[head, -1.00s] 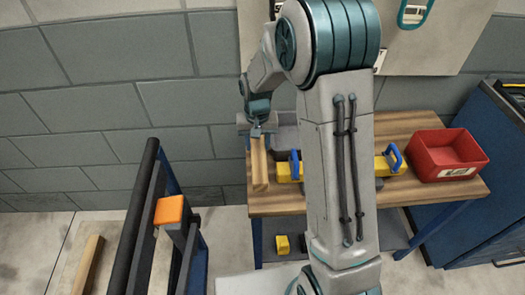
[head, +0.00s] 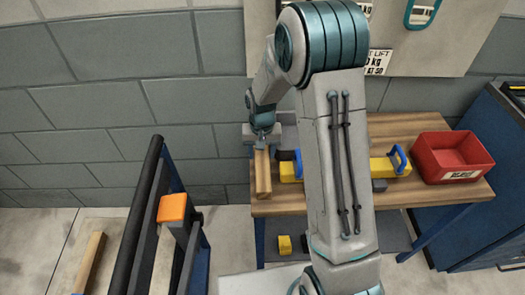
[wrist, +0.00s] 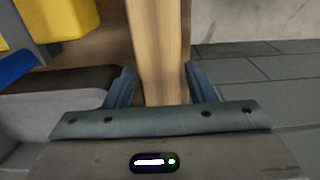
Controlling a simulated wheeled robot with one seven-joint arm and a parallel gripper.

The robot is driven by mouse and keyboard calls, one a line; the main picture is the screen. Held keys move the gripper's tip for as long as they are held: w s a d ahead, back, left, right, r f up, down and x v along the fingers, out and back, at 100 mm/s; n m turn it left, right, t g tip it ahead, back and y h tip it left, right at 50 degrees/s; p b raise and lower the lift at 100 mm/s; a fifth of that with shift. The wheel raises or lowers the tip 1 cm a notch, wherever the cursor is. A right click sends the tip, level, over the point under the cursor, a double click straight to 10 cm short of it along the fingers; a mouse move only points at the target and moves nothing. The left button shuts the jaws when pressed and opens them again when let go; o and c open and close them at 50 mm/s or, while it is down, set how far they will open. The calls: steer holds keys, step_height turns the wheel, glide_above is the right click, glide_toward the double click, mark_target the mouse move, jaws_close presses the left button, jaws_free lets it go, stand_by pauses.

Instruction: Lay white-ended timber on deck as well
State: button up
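A pale timber (head: 263,178) is at the left end of the wooden bench top (head: 290,207), pointing towards the front edge. I cannot tell whether it rests on the wood or hangs just above it, and no white end shows clearly. My gripper (head: 262,143) is at its rear end.
A red bin (head: 452,158) stands at the bench's right. A small yellow block (head: 285,245) sits on the lower shelf.

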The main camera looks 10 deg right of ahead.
mark_target(262, 155)
step_height(262, 155, up, 12)
steer(key=s+d+r+t, duration=0.1)
steer(key=s+r, duration=0.3)
steer(key=s, duration=0.6)
steer(key=s+d+r+n+t, duration=0.1)
steer(key=s+d+r, duration=0.3)
steer(key=s, duration=0.7)
steer(key=shift+d+r+p, duration=0.15)
steer(key=shift+r+p, duration=0.05)
steer(key=shift+p, duration=0.1)
steer(key=shift+s+d+f+t, duration=0.15)
steer(key=shift+s+t, duration=0.15)
steer(key=shift+s, duration=0.25)
steer(key=shift+c, duration=1.5)
